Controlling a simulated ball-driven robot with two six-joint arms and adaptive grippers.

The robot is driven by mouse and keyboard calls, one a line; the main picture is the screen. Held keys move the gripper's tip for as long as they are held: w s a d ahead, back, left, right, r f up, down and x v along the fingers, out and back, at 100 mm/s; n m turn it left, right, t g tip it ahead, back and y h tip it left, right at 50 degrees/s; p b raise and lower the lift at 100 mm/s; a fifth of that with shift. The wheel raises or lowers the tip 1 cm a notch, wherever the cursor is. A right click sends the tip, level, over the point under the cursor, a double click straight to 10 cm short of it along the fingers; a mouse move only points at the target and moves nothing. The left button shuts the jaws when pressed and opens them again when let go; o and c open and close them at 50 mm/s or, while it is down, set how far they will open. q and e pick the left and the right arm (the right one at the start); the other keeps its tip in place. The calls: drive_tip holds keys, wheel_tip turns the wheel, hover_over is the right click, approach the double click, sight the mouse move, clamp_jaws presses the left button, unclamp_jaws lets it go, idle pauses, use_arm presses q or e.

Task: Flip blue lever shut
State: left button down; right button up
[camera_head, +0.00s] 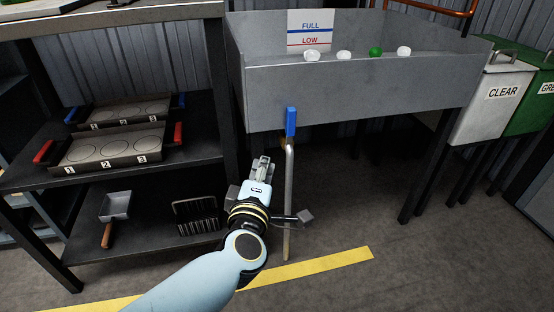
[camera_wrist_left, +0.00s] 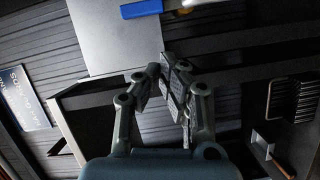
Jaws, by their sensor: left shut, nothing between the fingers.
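The blue lever (camera_head: 290,122) stands upright against the lower front of the grey metal trough (camera_head: 360,92), at the top of a thin grey pipe (camera_head: 288,190). My right gripper is not in view.
A dark shelf (camera_head: 150,150) on the left holds numbered moulds with red and blue handles, a scoop (camera_head: 115,206) and a slotted rack (camera_head: 197,214). White and green lumps show in the trough. CLEAR (camera_head: 490,105) and green bins (camera_head: 535,100) stand right. Floor below the trough is open.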

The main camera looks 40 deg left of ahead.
sight(276, 119)
use_arm(q)
drive_tip(key=a+r+n+y, duration=0.1)
drive_tip(key=n, duration=0.1)
drive_tip(key=a+r+n+y+b, duration=0.1)
drive_tip(key=shift+n+g, duration=0.3)
drive_tip(key=shift+n, duration=0.1)
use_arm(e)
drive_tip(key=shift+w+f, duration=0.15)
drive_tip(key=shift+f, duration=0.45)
use_arm(q)
drive_tip(key=shift+w, duration=0.15)
drive_tip(key=b+x, duration=0.1)
drive_tip(key=x, duration=0.8)
drive_tip(key=shift+b, duration=0.3)
drive_tip(key=w, duration=0.1)
drive_tip(key=w+d+b, duration=0.1)
drive_tip(key=w, duration=0.1)
drive_tip(key=shift+w+d+f, duration=0.1)
drive_tip(key=shift+d, duration=0.25)
drive_tip(key=shift+w+d+b, duration=0.25)
drive_tip(key=shift+b, duration=0.05)
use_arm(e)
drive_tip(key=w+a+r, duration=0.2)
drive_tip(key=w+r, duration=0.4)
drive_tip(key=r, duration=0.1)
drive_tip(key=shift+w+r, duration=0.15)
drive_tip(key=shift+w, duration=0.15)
